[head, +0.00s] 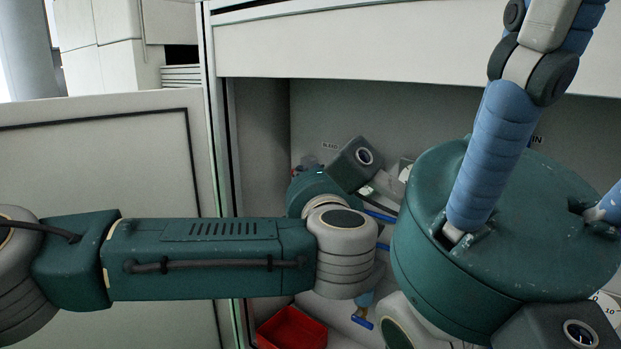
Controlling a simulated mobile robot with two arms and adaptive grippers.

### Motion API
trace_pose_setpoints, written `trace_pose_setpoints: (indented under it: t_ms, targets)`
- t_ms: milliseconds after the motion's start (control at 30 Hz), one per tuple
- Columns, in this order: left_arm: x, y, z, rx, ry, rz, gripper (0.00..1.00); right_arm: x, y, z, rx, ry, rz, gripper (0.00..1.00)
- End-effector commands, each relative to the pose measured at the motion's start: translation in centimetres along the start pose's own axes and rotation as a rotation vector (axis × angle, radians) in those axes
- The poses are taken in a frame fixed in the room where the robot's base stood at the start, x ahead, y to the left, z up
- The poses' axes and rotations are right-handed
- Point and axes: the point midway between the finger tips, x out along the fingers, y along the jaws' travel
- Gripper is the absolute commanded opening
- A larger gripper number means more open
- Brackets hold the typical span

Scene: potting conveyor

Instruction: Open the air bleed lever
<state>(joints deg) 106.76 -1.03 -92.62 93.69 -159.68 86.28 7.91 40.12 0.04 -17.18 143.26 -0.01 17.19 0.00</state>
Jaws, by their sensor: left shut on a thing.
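My left arm reaches in from the left into the open cabinet. Its gripper (309,163) is small and mostly hidden behind its own wrist, at the back wall just below and left of the "BLEED" label. It is shut on the air bleed lever, of which only a small reddish bit (297,170) shows; the lever's angle cannot be told. My right gripper (515,110) is large in the right foreground, its blue fingers pointing up. Its fingertips are out of the picture, so its opening cannot be told.
A red bin (291,328) stands low in the cabinet. A blue valve handle (362,322) and blue tubes (381,215) show behind my left wrist. A white dial (605,303) shows partly at the right edge. The cabinet's left post (219,150) stands close behind my left arm.

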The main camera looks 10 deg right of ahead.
Motion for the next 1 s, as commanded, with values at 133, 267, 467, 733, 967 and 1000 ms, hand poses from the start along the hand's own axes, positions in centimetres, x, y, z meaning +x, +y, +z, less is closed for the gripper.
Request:
trace_pose_setpoints:
  t_ms: [133, 267, 467, 733, 967, 1000]
  targets:
    - [0.0, -0.1, -0.1, -0.058, 0.002, -0.072, 0.0, 0.2, 0.1, 0.1, 0.0, 0.0, 0.0, 0.4]
    - [0.1, 0.5, -0.2, -0.128, 0.004, -0.14, 0.0, 0.7, 0.2, 0.3, 0.0, -0.001, 0.0, 0.4]
    - [0.2, 1.3, -0.3, -0.229, 0.004, -0.242, 0.0, 1.6, 0.3, 0.6, 0.0, -0.001, 0.0, 0.4]
    - [0.4, 1.9, -0.4, -0.325, 0.005, -0.339, 0.0, 2.7, 0.6, 1.0, 0.0, -0.001, 0.0, 0.4]
    - [0.5, 1.9, -0.5, -0.359, 0.005, -0.374, 0.0, 3.0, 0.6, 1.1, 0.0, -0.001, 0.0, 0.4]
    - [0.5, 1.9, -0.5, -0.361, 0.005, -0.376, 0.0, 3.0, 0.6, 1.1, 0.0, -0.001, 0.0, 0.4]
